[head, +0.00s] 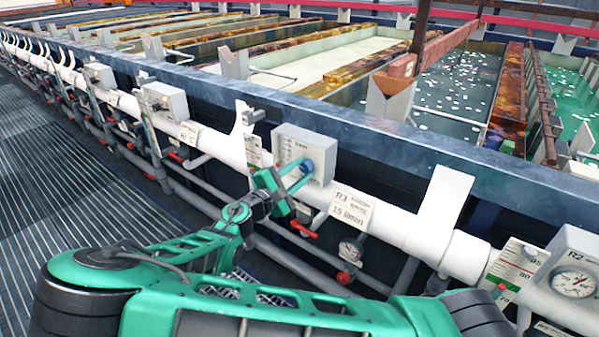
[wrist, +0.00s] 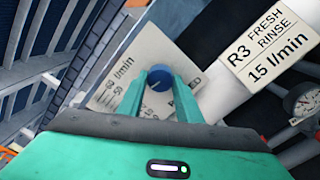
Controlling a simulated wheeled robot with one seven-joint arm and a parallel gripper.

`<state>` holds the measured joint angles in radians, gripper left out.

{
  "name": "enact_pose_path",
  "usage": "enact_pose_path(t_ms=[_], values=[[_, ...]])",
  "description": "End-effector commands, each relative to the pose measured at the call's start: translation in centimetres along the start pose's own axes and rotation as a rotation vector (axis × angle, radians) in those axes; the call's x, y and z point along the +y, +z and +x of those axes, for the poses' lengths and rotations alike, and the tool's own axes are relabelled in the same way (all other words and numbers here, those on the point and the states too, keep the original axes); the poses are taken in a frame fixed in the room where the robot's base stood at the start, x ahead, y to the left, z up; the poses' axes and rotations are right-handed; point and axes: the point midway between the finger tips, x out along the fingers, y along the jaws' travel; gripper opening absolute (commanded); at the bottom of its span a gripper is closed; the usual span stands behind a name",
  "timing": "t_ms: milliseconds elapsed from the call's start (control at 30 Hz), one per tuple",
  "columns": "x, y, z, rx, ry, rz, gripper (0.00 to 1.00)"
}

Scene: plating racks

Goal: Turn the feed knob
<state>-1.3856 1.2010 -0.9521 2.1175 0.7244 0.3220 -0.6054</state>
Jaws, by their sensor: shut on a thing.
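The feed knob (wrist: 159,77) is a round blue knob on a pale panel with a printed l/min scale. In the head view the knob (head: 307,167) sits on the front of a light grey box (head: 290,148) fixed at the white pipe. My gripper (wrist: 159,82) has its two green fingers on either side of the knob and is shut on it. In the head view my gripper (head: 298,176) reaches the box from below left. The fingers hide part of the scale and its lettering. A label reading R3 Fresh Rinse 15 l/min (wrist: 268,45) is right of the panel.
The white pipe (head: 400,228) runs along the tank front, with grey pipes and red valve handles (head: 303,229) below. A pressure gauge (wrist: 304,102) is close on the right. Open tanks (head: 450,95) lie behind the rail. The slatted floor (head: 70,220) at left is clear.

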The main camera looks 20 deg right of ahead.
Motion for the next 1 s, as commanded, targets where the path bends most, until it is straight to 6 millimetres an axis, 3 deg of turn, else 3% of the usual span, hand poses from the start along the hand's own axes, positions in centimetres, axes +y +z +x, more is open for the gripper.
enact_pose_path(t_ms=[600,1000], values=[[0.03,-0.09,-0.07,0.001,0.0,0.367,0.09],[-0.03,-0.14,-0.19,0.002,-0.001,0.471,0.09]])
